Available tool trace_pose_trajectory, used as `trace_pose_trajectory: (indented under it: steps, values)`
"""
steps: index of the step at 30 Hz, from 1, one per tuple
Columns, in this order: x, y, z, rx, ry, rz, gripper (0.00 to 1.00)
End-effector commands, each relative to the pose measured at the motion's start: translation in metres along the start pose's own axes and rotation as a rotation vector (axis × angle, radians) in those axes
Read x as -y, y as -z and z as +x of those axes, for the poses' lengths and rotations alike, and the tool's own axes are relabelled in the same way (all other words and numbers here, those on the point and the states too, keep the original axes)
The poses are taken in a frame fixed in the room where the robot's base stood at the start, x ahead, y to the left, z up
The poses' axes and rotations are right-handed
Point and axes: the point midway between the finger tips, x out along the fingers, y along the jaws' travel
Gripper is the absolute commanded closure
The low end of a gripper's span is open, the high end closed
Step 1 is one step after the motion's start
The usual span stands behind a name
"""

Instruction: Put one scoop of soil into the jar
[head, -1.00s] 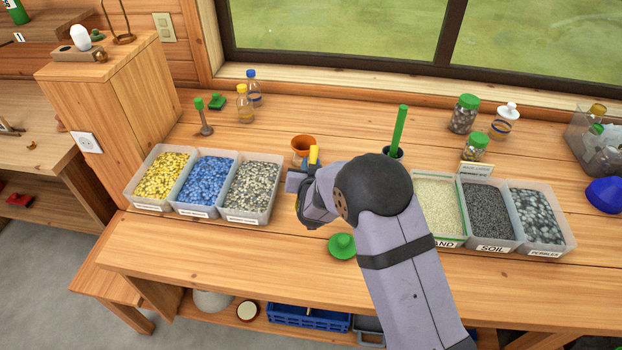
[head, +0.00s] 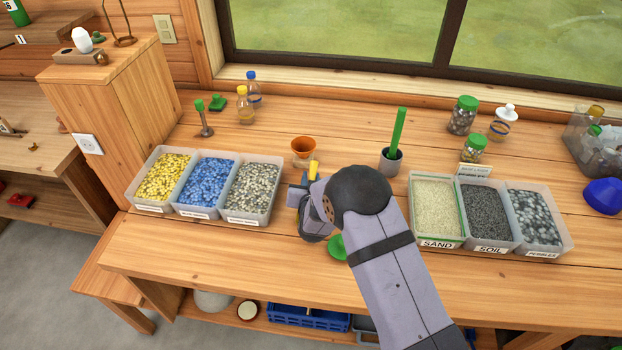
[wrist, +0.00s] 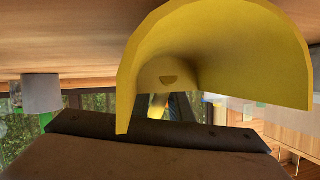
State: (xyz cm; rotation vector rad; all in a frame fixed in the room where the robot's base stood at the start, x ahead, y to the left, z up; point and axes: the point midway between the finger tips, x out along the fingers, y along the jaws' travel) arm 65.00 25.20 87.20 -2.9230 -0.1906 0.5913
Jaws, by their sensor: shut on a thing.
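My gripper (head: 307,190) is shut on a yellow scoop (head: 313,170) above the middle of the bench. In the wrist view the scoop (wrist: 215,40) fills the upper part, and no soil shows on its visible surface. The soil (head: 488,208) is dark grit in the middle bin (head: 490,247), labelled SOIL, right of my arm. An orange funnel (head: 303,147) stands just behind the gripper. Whether an open jar is under the funnel or behind my arm, I cannot tell. A green lid (head: 337,246) lies on the bench, partly hidden by my arm.
Sand (head: 436,205) and pebble (head: 537,215) bins flank the soil. Yellow, blue and grey gravel bins (head: 205,210) stand left. A grey cup (head: 390,162) with a green stick is behind my arm. Green-lidded filled jars (head: 463,114) stand at the back right.

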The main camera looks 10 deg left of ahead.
Motion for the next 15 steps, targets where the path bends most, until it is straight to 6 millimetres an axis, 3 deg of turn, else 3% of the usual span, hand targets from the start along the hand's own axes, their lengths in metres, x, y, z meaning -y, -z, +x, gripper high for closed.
trace_pose_trajectory:
  steps: [5, 6, 8, 15]
  values:
    - [-0.0007, -0.0035, 0.0014, 0.000, 0.000, 0.000, 0.99]
    - [-0.0008, -0.0037, 0.0014, 0.000, 0.000, 0.000, 0.79]
    - [-0.0006, -0.0027, 0.0010, 0.001, 0.000, 0.000, 0.64]
    - [-0.0006, -0.0026, 0.0009, 0.001, 0.000, 0.000, 0.62]
